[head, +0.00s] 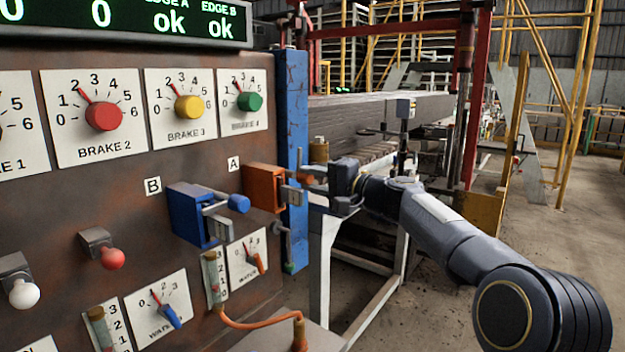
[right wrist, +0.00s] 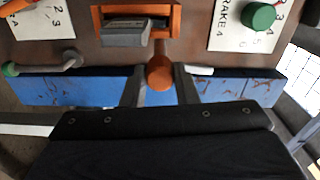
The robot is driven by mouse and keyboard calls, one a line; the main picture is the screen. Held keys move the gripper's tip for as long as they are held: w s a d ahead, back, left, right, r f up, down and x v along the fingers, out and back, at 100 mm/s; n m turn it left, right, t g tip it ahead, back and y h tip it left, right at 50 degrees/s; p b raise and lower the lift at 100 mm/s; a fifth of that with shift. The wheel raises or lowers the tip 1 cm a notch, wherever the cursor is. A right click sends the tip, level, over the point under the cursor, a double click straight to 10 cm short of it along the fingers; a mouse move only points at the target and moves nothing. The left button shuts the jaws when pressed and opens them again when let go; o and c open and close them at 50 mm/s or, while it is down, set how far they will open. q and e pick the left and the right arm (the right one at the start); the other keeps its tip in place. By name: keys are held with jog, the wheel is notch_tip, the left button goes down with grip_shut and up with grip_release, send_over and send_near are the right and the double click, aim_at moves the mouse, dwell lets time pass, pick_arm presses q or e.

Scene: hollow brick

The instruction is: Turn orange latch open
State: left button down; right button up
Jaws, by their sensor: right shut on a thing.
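The orange latch (head: 262,188), labelled A, is mounted at the right end of the brown panel, with a grey metal bar in its open front. Its orange handle knob (right wrist: 160,76) sticks out toward my right gripper and sits between the two fingers in the right wrist view. My right gripper (head: 320,184) reaches in from the right and is shut on this knob. The latch body also shows at the top of the right wrist view (right wrist: 175,22). The fingers partly hide the knob in the head view. My left gripper is not in view.
A blue latch (head: 192,216), labelled B, sits just left of the orange one. A blue post (head: 292,110) stands at the panel's right edge. Brake dials (head: 103,117) are above, and a red-ended lever (head: 111,258) and water dials are lower. Open floor lies to the right.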

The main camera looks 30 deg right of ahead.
dwell(0.3)
jog(key=o, duration=0.7)
jog(key=b+v, duration=0.1)
jog(key=v, duration=0.7)
jog(key=shift+b, duration=0.3)
jog(key=shift+w, duration=0.1)
